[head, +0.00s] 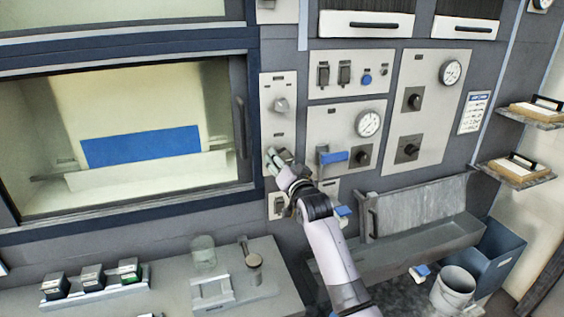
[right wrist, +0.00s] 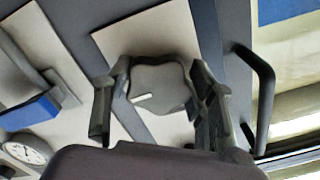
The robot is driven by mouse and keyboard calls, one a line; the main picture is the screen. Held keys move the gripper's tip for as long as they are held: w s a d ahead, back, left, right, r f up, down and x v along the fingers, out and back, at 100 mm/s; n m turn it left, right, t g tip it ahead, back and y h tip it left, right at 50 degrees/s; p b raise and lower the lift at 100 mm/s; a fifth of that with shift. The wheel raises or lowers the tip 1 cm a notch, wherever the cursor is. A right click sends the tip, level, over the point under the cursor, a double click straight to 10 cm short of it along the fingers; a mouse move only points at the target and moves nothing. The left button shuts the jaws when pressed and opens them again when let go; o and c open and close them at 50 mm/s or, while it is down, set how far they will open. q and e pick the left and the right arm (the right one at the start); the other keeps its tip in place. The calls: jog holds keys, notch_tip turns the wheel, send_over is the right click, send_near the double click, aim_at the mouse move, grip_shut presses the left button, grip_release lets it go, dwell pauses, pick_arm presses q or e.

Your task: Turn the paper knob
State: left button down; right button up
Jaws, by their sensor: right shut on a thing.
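My right gripper (head: 279,158) is at the lower part of the narrow pale panel (head: 266,84) beside the big window. In the right wrist view its two fingers stand on either side of a grey lobed knob (right wrist: 162,86) with a short white mark, and they are shut on it. No label can be read, but this appears to be the paper knob. In the head view the gripper mostly hides this knob. Another grey knob (head: 281,105) sits higher on the same panel. My left gripper is not in view.
A window handle (head: 240,127) stands out left of the panel; it also shows in the right wrist view (right wrist: 264,95). To the right are a blue lever (head: 334,157), dark knobs and gauges (head: 369,123). A shelf with a glass jar (head: 203,252) lies below.

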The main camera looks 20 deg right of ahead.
jog(key=m, duration=0.2)
jog(key=m+p, duration=0.1)
jog(key=m, duration=0.1)
jog(key=m+p, duration=0.1)
jog(key=shift+a+r+m, duration=0.15)
jog(key=shift+r+m, duration=0.1)
jog(key=shift+m, duration=0.15)
jog(key=shift+m+p, duration=1)
jog(key=shift+m, duration=1.2)
jog(key=o, duration=1.1)
jog(key=shift+o, duration=0.2)
